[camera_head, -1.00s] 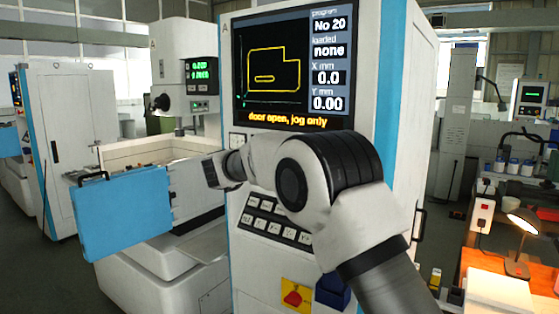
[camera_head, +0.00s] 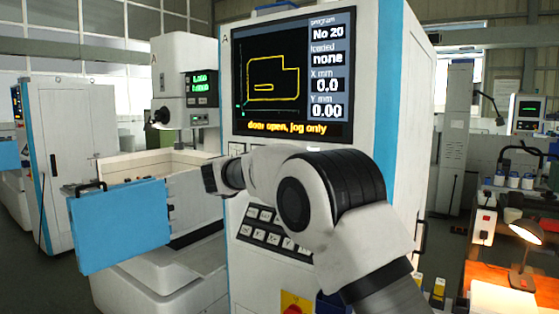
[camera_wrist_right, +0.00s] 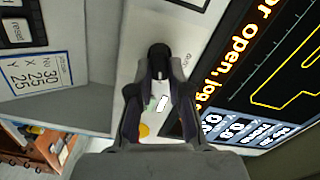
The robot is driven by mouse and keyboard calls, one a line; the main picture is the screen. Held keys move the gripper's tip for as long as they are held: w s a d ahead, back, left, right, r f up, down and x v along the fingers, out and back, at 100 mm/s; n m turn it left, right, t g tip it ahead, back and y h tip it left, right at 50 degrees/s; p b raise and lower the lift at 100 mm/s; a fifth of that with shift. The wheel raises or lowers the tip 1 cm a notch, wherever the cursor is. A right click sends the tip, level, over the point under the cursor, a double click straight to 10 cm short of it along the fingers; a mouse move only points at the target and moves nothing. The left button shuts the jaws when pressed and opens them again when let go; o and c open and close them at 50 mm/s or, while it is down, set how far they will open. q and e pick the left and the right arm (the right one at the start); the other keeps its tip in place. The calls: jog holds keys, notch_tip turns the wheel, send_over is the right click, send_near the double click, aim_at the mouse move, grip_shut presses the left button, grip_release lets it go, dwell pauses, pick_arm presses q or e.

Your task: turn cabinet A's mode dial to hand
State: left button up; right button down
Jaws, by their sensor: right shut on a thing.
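Cabinet A (camera_head: 405,120) is white with blue edges and a lit screen (camera_head: 290,75) that reads "door open, jog only". The mode dial (camera_wrist_right: 159,55) is a small black knob on the white panel, with a small, hard-to-read label beside it in the right wrist view. My right gripper (camera_wrist_right: 159,80) is shut on this dial, its two dark fingers on either side of it. In the head view my right gripper (camera_head: 212,178) is at the cabinet's left front edge, and the dial is hidden. My left gripper is out of view.
Jog keys (camera_head: 268,227) and a red knob on yellow (camera_head: 293,303) sit below the screen. A blue door (camera_head: 120,225) stands open at the left. A bench with a lit lamp (camera_head: 525,230) is at the right.

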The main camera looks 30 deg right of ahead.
jog(key=c, duration=1.4)
grip_release()
jog(key=o, duration=0.3)
jog(key=shift+w, duration=0.15)
jog(key=v, duration=1.1)
jog(key=shift+a+f, duration=0.2)
jog(key=shift+a, duration=0.1)
